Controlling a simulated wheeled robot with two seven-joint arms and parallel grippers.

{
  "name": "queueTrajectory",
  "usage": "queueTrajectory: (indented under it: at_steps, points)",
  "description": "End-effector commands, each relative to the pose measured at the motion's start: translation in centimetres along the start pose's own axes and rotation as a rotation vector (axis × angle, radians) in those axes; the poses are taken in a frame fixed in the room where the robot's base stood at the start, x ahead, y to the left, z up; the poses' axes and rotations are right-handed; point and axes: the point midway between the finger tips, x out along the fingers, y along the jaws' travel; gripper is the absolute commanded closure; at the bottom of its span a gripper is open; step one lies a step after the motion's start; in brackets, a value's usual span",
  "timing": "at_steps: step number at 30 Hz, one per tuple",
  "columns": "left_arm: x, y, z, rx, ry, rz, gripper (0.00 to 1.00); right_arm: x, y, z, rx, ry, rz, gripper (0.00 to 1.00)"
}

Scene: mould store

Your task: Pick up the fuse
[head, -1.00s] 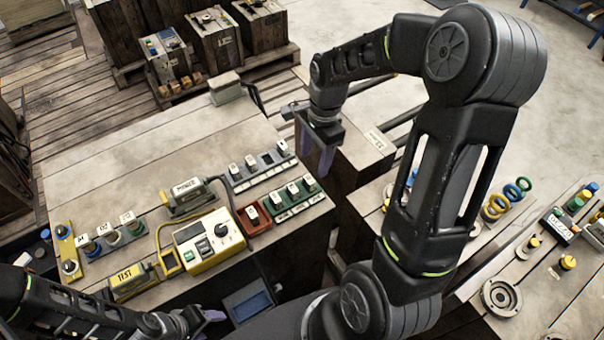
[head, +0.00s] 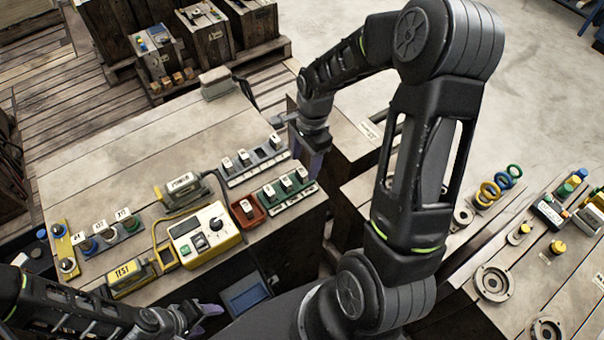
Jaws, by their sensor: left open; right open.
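Small fuse-like blocks with white labels stand in a grey rack (head: 253,168) and a green rack (head: 292,199) on the left bench. One more white-labelled piece (head: 246,206) sits in a red tray (head: 253,219). Which of these is the fuse meant, I cannot tell. My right gripper (head: 317,165) hangs with its purple fingers pointing down, just beyond the right ends of the racks. It is open and appears empty. My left gripper (head: 207,314) is open, low in front of the bench and apart from these pieces.
A yellow tester (head: 204,236) with a knob, cable and two blocks marked POWER (head: 182,190) and TEST (head: 129,275) stands near the racks. A yellow strip (head: 62,240) lies at the left. Rings and discs lie on the right bench (head: 447,290).

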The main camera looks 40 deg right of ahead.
Motion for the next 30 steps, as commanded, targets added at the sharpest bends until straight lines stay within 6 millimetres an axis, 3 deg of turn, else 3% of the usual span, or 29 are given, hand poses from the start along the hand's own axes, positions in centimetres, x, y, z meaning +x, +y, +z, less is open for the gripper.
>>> queueTrajectory:
  at_steps: [8,26,30]
  points:
    - [-0.8,0.2,0.1,-0.002,-0.002,-0.003,0.43,3.3,-0.1,0.1,0.000,-0.001,0.002,0.42]
    - [-0.7,0.2,0.1,-0.002,-0.002,-0.003,0.43,3.4,-0.2,0.1,0.000,0.000,0.000,0.42]
    - [-0.7,0.2,0.1,-0.002,-0.002,-0.003,0.43,3.4,-0.2,0.1,0.000,0.000,0.000,0.53]
